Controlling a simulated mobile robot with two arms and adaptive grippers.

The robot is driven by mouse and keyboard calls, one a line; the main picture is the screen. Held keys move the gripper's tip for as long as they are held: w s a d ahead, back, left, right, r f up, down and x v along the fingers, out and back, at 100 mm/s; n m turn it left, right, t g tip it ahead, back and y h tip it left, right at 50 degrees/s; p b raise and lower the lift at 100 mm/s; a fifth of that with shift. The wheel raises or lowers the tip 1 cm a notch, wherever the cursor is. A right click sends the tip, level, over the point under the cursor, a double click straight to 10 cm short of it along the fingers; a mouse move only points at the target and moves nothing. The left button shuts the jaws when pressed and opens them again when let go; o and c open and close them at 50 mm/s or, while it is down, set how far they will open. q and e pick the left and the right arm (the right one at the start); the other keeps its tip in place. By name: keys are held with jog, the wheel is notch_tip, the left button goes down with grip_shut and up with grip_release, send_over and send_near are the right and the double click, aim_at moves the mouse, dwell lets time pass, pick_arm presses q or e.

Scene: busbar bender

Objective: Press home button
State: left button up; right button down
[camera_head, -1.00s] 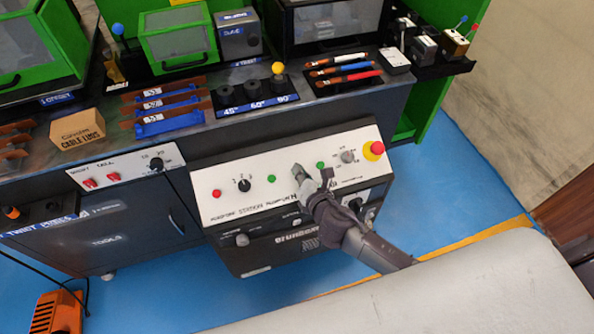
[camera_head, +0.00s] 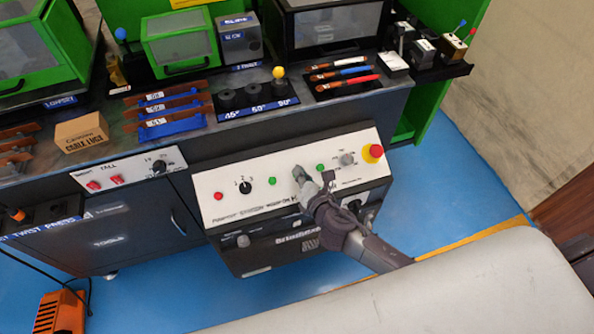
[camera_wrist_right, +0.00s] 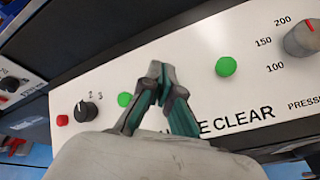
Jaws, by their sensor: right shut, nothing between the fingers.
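The white control panel (camera_head: 258,205) carries a red button (camera_head: 219,196), a green button (camera_head: 272,181) and another green button (camera_head: 320,168). My right gripper (camera_head: 299,173) is shut and empty, its fingertips over the panel between the two green buttons. In the right wrist view the fingertips (camera_wrist_right: 160,72) are just right of one green button (camera_wrist_right: 124,99) and left of the other (camera_wrist_right: 226,66). The fingers hide part of the label ending in "E CLEAR" and whatever lies behind them. I cannot read which control is marked home, nor tell whether the tips touch the panel. My left gripper is not in view.
A black selector knob (camera_head: 246,187), a grey pressure knob (camera_head: 347,159) and a red emergency stop (camera_head: 374,152) sit on the same panel. The workbench top behind holds bending dies (camera_head: 253,94) and marker pens (camera_head: 342,73). A pale surface (camera_head: 440,300) fills the lower right.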

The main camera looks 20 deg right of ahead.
jog(key=shift+s+r+p, duration=0.2)
jog(key=shift+r+p, duration=0.45)
jog(key=s+r+p, duration=0.2)
jog(key=r+p, duration=0.1)
jog(key=shift+r, duration=0.1)
jog(key=shift+w, duration=0.1)
